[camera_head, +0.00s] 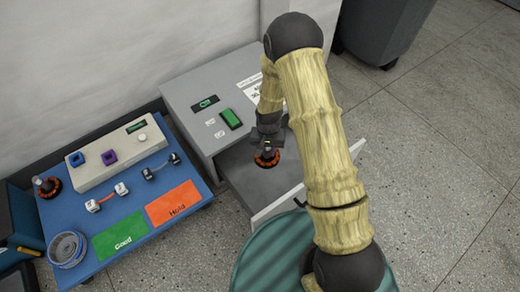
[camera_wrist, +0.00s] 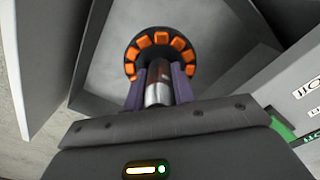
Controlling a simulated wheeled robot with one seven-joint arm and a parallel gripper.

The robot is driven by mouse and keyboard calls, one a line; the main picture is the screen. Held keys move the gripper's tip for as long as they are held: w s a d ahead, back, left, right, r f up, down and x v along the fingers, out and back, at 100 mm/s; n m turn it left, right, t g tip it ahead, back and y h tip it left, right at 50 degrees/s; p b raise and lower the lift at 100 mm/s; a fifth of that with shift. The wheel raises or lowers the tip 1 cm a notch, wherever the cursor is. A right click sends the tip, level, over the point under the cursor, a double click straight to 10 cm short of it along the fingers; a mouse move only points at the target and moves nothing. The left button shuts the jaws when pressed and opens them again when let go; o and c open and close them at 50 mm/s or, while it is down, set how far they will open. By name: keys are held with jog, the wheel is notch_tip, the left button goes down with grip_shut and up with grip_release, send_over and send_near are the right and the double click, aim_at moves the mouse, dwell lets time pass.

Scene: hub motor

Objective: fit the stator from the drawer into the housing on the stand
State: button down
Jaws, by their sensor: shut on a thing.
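The stator (camera_head: 267,161), a dark disc with orange coils around its rim and a metal shaft, is in the open drawer (camera_head: 245,185) of the grey cabinet. My gripper (camera_head: 268,143) is above it, shut on its shaft. In the wrist view, the two fingers of my gripper (camera_wrist: 159,75) stand on either side of the shaft, and the coils of the stator (camera_wrist: 175,43) show beyond them. I cannot tell whether the stator touches the drawer floor. The housing (camera_head: 68,249), a round grey ring, is at the near left corner of the blue board.
The blue board (camera_head: 150,218) also holds another orange-and-black stator (camera_head: 47,187), a green Good area (camera_head: 119,236), an orange Hold area (camera_head: 173,203) and a pale device box (camera_head: 115,157). The drawer front (camera_head: 283,207) stands up near my arm. A dark bin (camera_head: 382,30) is at the back.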

jog(key=w+d+r+n+p, duration=0.1)
jog(key=d+r+p, duration=0.4)
jog(key=r, duration=0.7)
jog(key=w+d+r+p, duration=0.1)
jog(key=d+r+p, duration=0.5)
jog(key=r, duration=0.5)
jog(key=shift+w+r+n+p, duration=0.35)
jog(key=shift+w+n+p, duration=0.05)
jog(key=shift+p, duration=0.05)
jog(key=shift+d, duration=0.1)
